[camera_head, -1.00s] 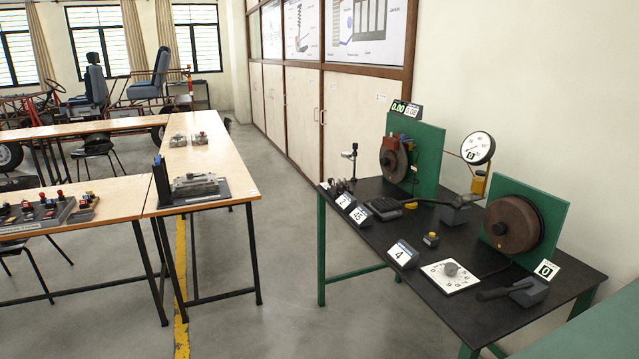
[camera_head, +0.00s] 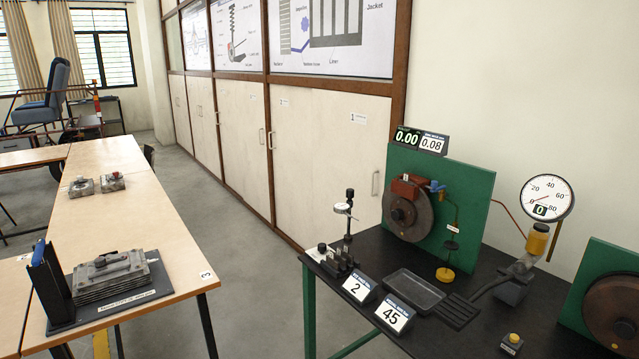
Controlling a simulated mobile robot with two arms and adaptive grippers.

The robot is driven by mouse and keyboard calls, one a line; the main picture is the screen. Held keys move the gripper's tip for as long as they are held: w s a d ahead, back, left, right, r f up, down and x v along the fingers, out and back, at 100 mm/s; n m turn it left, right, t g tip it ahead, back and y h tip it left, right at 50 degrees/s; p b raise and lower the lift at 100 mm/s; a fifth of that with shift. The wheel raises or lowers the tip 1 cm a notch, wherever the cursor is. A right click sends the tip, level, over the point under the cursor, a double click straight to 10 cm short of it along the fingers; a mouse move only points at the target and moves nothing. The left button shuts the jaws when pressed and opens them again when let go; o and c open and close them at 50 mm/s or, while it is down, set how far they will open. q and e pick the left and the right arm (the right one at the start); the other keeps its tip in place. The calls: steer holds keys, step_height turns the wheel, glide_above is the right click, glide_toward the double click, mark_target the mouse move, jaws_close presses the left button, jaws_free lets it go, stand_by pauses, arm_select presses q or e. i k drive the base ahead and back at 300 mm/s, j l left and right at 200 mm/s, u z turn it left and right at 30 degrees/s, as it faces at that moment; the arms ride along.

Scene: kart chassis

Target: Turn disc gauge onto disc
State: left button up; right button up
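A small dial gauge (camera_head: 342,207) is on a dark upright post at the back left of the black bench. It looks like the disc gauge, and its face is too small to read. A brown disc (camera_head: 408,228) with a dark hub stands upright against a green panel, to the right of the gauge. A red caliper-like block sits at the disc's top. The gauge appears apart from the disc. A second brown disc (camera_head: 612,312) is cut by the right edge. Neither of my grippers is in view.
The black bench (camera_head: 455,300) carries a grey tray (camera_head: 413,291), a black pedal, number cards (camera_head: 394,313), a yellow button (camera_head: 512,341) and a large round pressure dial (camera_head: 547,197). A wooden table (camera_head: 130,215) stands at left. Grey floor (camera_head: 235,280) is clear between them.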

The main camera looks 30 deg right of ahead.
mark_target(341, 208)
steer(key=i+z, duration=0.4)
steer(key=i+j+z, duration=0.2)
steer(key=z, duration=0.15)
steer(key=i+j+z, duration=0.4)
steer(key=l, duration=0.1)
